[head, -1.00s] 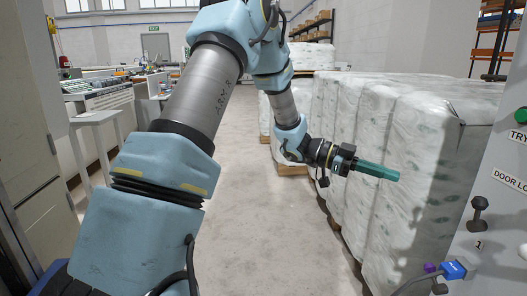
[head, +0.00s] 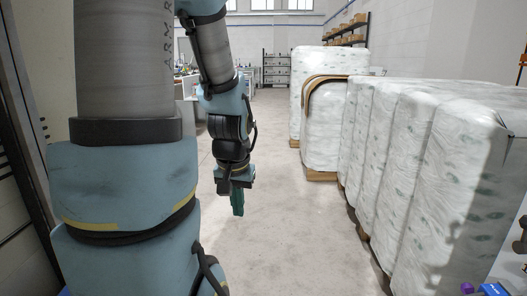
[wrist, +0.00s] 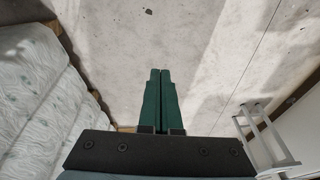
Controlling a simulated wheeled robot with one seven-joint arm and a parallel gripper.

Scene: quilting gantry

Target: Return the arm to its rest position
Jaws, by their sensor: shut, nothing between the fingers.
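My gripper (head: 238,202) hangs in front of my body in the head view, its green fingers pointing down over the bare concrete floor (head: 275,230). In the wrist view my gripper (wrist: 158,75) shows its two green fingers side by side, with only a thin line between them. It is shut and holds nothing. My arm is bent, with its thick blue and grey links filling the left of the head view.
White wrapped bales (head: 410,150) line the right side, and also show at the left in the wrist view (wrist: 40,85). A pale metal frame (wrist: 265,135) stands at the lower right in the wrist view. The floor aisle between is clear.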

